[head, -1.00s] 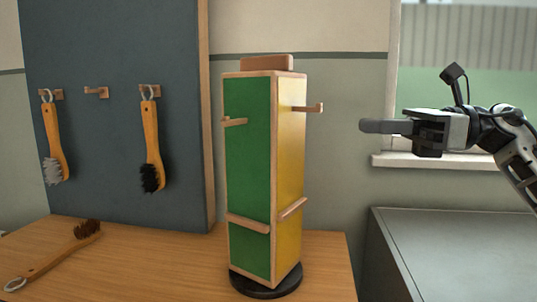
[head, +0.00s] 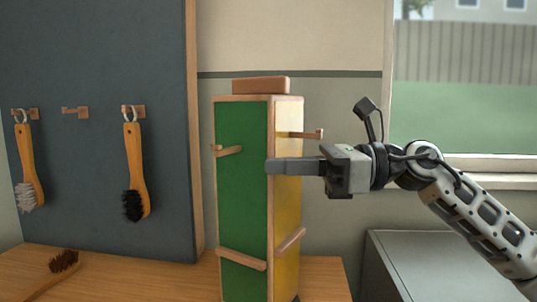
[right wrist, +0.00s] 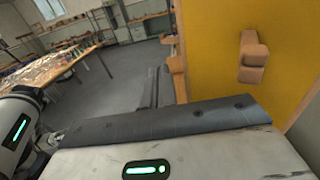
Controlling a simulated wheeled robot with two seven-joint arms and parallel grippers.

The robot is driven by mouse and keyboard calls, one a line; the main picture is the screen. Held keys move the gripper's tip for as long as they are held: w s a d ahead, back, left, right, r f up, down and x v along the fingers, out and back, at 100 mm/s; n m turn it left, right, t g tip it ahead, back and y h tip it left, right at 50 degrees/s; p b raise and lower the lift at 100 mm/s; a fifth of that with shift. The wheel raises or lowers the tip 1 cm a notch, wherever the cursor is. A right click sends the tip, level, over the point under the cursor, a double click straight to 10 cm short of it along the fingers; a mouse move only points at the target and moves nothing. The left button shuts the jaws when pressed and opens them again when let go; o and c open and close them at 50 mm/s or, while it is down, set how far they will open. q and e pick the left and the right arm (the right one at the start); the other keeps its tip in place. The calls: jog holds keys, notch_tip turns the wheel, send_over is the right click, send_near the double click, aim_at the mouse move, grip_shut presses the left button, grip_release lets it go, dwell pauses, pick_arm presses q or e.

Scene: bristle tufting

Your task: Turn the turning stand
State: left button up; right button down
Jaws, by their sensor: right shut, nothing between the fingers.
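The turning stand (head: 243,190) is a tall box on the bench, with a green face to the left and a yellow face (head: 289,205) to the right. Wooden pegs stick out of both faces, and a wooden block (head: 260,86) sits on its top. Its base is mostly below the picture edge. My right gripper (head: 272,166) is shut and empty. Its fingers lie in front of the stand's upper part, across the yellow face and front edge; whether they touch cannot be told. In the right wrist view the yellow face (right wrist: 215,60) and a peg (right wrist: 253,58) are close.
A dark board (head: 100,60) at the left carries hooks with two hanging brushes, one white-bristled (head: 28,170) and one black-bristled (head: 135,175). A brown-bristled brush (head: 55,275) lies on the wooden bench. A grey cabinet (head: 430,260) stands at the right.

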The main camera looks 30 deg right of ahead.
pick_arm(q)
jog(key=shift+w+f, duration=0.1)
jog(key=shift+f, duration=0.15)
pick_arm(e)
jog(key=shift+w+a, duration=0.15)
jog(key=shift+a, duration=0.15)
pick_arm(q)
jog(key=shift+w, duration=0.15)
jog(key=shift+r+p, duration=0.45)
jog(key=shift+p, duration=0.25)
pick_arm(e)
jog(key=shift+x, duration=0.85)
jog(key=shift+a, duration=0.15)
